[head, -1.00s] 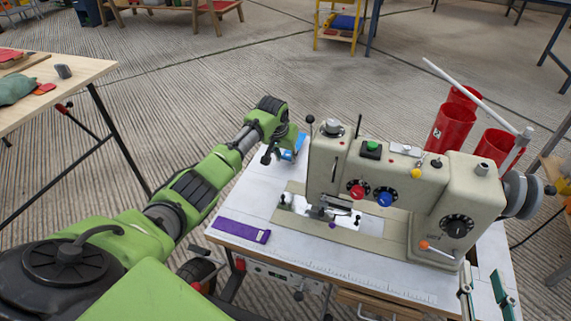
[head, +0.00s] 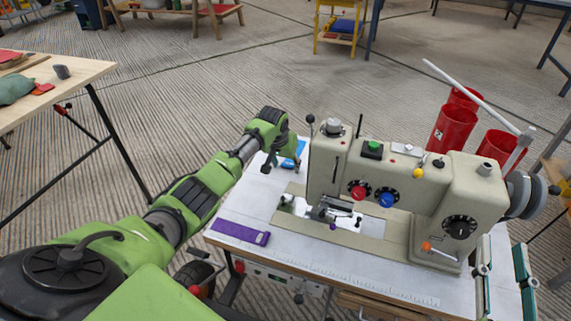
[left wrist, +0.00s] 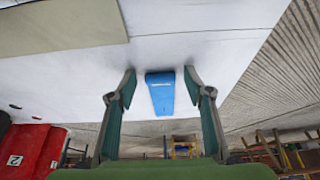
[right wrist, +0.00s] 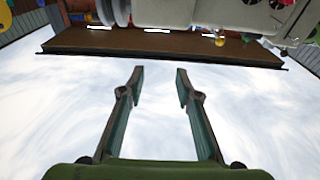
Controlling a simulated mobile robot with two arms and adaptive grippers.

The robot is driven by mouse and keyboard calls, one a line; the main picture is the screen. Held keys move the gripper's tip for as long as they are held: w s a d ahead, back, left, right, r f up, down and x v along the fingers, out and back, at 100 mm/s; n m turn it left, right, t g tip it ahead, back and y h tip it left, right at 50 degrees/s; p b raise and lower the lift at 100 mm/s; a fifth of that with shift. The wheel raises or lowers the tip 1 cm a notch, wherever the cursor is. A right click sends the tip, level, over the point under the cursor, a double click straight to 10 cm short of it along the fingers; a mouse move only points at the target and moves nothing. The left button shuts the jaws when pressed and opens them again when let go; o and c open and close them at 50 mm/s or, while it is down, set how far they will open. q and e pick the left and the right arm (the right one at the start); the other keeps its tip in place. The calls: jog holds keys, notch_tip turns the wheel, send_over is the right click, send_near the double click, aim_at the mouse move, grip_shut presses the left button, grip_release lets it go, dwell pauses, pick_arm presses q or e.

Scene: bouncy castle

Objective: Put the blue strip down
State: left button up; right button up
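The blue strip (head: 293,157) lies flat on the white table top of the sewing machine, at its far left part, left of the machine. In the left wrist view the blue strip (left wrist: 160,92) lies between and beyond my left fingertips, with a clear gap on both sides. My left gripper (head: 283,166) is open above the table at the strip; the left wrist view also shows its spread fingers (left wrist: 159,84). In the head view the gripper partly covers the strip. My right gripper (right wrist: 159,78) is open and empty, beside the table's right end (head: 503,283).
The beige sewing machine (head: 385,170) stands on the white table (head: 270,207), close to the right of my left gripper. A purple strip (head: 240,232) lies at the front left edge. Red cups (head: 450,128) stand behind the machine. A wooden table (head: 75,72) stands at the left.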

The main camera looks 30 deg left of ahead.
pick_arm(q)
jog(key=shift+r, duration=0.15)
jog(key=shift+r, duration=0.15)
jog(key=p+v, duration=0.1)
jog(key=v, duration=0.1)
jog(key=shift+s+r+p, duration=0.15)
jog(key=shift+r+p, duration=0.15)
jog(key=p+v, duration=0.1)
jog(key=v, duration=0.1)
jog(key=shift+s+r, duration=0.15)
jog(key=shift+r, duration=0.15)
pick_arm(e)
notch_tip(320, 180, down, 12)
jog(key=s+d+g+h, duration=0.2)
jog(key=s+g, duration=0.1)
jog(key=g, duration=0.3)
pick_arm(q)
jog(key=p+v, duration=0.2)
jog(key=v, duration=0.4)
jog(key=shift+s+r, duration=0.15)
pick_arm(e)
jog(key=s+d+f+g+h, duration=0.2)
jog(key=s+d+f+g, duration=0.2)
jog(key=s+f, duration=0.5)
jog(key=s+g, duration=0.1)
jog(key=g, duration=0.1)
jog(key=shift+d+m+g, duration=0.15)
jog(key=shift+m+g, duration=0.15)
jog(key=shift+g, duration=0.1)
